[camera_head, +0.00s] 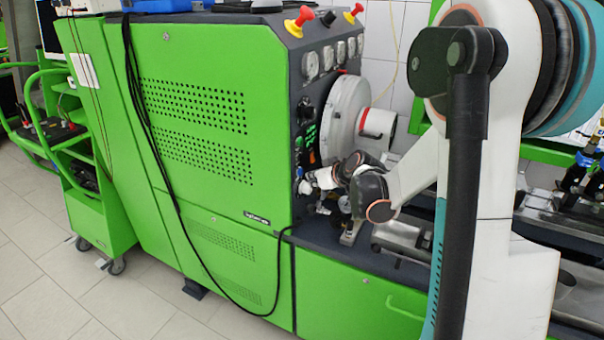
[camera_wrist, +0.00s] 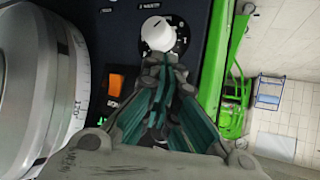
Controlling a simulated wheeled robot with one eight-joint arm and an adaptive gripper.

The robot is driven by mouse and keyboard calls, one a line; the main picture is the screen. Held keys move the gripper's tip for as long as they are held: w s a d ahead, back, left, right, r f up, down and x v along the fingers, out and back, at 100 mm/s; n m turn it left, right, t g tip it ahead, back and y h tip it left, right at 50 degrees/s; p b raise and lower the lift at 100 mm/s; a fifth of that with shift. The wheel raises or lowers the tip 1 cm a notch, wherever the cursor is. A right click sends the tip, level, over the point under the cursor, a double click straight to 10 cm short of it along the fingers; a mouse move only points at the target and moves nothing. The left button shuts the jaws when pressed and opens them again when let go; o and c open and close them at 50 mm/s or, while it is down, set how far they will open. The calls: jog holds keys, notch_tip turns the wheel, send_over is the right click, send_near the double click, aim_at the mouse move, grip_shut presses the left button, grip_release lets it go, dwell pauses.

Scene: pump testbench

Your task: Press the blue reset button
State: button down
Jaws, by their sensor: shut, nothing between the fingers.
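I cannot make out the blue reset button clearly in either view. The dark control panel (camera_head: 307,125) is on the narrow side of the green test bench, with small lit buttons too small to tell apart. My gripper (camera_head: 308,186) is at the lower part of this panel in the head view. In the wrist view my gripper (camera_wrist: 165,75) is shut and empty, its fingertips close in front of the panel, just below a white rotary knob (camera_wrist: 158,33). An orange switch (camera_wrist: 116,85) is to the left of the fingers. The fingers hide the panel behind them; contact cannot be told.
A large round grey drum (camera_head: 345,115) stands right beside the panel; its scaled rim (camera_wrist: 82,90) fills the left of the wrist view. Gauges (camera_head: 327,58) and red knobs on yellow bases (camera_head: 298,21) are above. Black cables hang down the green cabinet (camera_head: 210,70). A green cart (camera_head: 95,190) stands left.

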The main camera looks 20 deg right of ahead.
jog(key=shift+w, duration=0.1)
jog(key=shift+w+a, duration=0.25)
jog(key=shift+w+a, duration=0.3)
jog(key=shift+w, duration=0.1)
dwell(1.0)
dwell(0.3)
jog(key=shift+s+d, duration=0.55)
jog(key=shift+s, duration=0.2)
jog(key=s+d, duration=0.1)
jog(key=s, duration=0.1)
jog(key=s+d, duration=0.2)
jog(key=shift+b, duration=0.4)
dwell(0.6)
